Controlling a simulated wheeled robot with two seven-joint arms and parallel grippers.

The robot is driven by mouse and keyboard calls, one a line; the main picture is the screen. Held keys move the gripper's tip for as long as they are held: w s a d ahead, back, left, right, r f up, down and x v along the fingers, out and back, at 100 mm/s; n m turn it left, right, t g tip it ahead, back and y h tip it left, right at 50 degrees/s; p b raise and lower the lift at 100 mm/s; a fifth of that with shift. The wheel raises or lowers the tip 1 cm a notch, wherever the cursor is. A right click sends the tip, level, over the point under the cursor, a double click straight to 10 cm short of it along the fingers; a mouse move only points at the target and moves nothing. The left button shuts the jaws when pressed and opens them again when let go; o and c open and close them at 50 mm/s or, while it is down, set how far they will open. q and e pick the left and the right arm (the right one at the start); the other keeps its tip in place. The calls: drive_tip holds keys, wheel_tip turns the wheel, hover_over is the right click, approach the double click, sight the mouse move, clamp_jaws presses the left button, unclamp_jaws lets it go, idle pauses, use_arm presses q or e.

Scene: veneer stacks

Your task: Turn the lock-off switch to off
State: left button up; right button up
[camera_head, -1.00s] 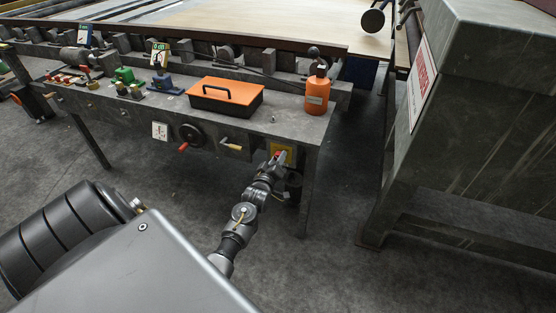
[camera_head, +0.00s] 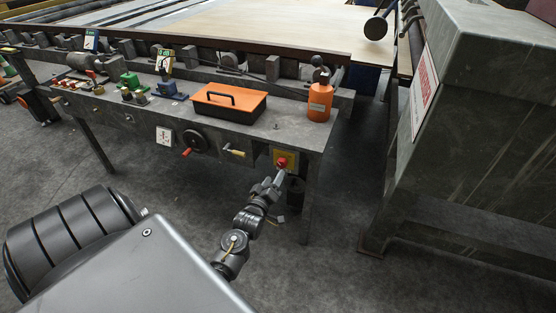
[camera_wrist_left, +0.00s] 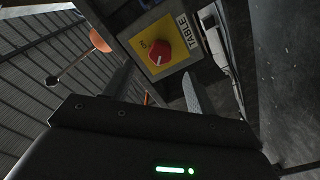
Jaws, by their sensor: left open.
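The lock-off switch is a red round knob (camera_head: 282,162) on a yellow plate, on the front of the grey bench near its right end. In the left wrist view the red knob (camera_wrist_left: 159,53) has a pale pointer mark, with "ON" on the plate and a "TABLE" label beside it. Which position the pointer marks is hard to read. My left gripper (camera_head: 279,178) is just below and in front of the knob. In the left wrist view its fingers (camera_wrist_left: 155,88) are spread, with nothing between them, apart from the knob. My right gripper is not in view.
An orange toolbox (camera_head: 229,102) and an orange bottle (camera_head: 320,100) stand on the bench top. A handwheel (camera_head: 195,141) and a pale-handled lever (camera_head: 236,153) are on the bench front, left of the switch. A large grey machine (camera_head: 470,130) stands at right. Open floor lies before the bench.

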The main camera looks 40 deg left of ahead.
use_arm(q)
drive_tip(key=v, duration=0.3)
drive_tip(key=shift+s, duration=0.15)
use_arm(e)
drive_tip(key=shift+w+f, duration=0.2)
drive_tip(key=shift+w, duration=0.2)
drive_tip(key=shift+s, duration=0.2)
